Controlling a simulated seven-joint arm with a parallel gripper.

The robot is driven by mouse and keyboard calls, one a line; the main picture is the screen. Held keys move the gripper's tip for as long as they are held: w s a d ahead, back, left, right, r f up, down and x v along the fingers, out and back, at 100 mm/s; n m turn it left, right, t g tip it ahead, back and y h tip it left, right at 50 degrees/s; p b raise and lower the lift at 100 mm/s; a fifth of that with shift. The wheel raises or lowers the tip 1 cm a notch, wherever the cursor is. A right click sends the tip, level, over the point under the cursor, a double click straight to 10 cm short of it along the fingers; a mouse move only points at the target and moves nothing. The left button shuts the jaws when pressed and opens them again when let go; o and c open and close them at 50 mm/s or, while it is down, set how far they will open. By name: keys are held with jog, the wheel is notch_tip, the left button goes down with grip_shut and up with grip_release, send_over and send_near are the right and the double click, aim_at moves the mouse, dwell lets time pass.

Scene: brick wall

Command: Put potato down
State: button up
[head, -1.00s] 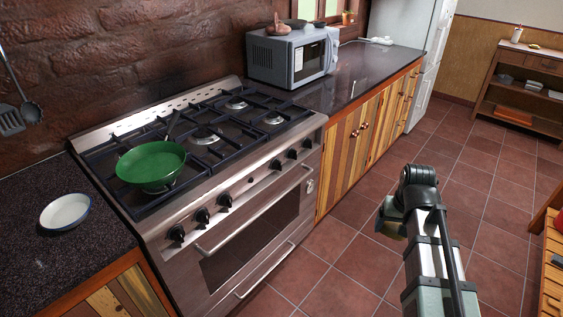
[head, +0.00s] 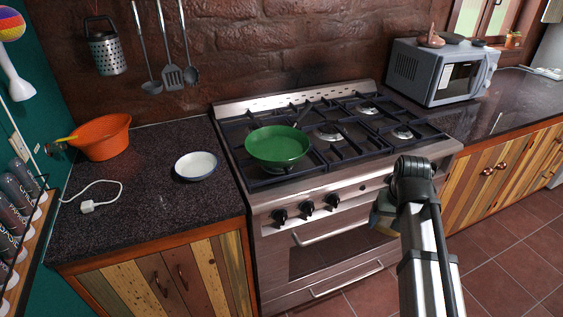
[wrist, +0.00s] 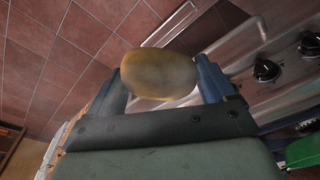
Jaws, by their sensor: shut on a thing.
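The potato (wrist: 158,74) is a yellow-brown oval between the two fingers of my gripper (wrist: 160,80) in the wrist view. The gripper is shut on it. In the head view my gripper (head: 383,218) hangs in front of the stove, mostly hidden behind my own arm. A little of the potato (head: 380,224) seems to show beside the arm there. It is held in the air, clear of the counter and the stove top.
A green pan (head: 277,146) sits on the stove (head: 345,181). A white bowl (head: 196,166) stands on the left counter (head: 140,217), with an orange bowl (head: 101,137) and a white cable (head: 95,197) further left. A microwave (head: 442,72) stands on the right counter. The left counter's front is clear.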

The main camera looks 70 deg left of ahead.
jog(key=s+a+r+n, duration=0.3)
jog(key=s+a, duration=1.3)
notch_tip(320, 180, up, 9)
jog(key=n+g, duration=0.2)
jog(key=n, duration=0.5)
send_over(197, 169)
jog(key=shift+w+d+f+n, duration=0.25)
jog(key=shift+f+n, duration=0.1)
jog(key=shift+n, duration=0.55)
jog(key=shift+f, duration=4.9)
jog(key=shift+f, duration=0.1)
jog(key=o, duration=1)
jog(key=shift+o, duration=0.2)
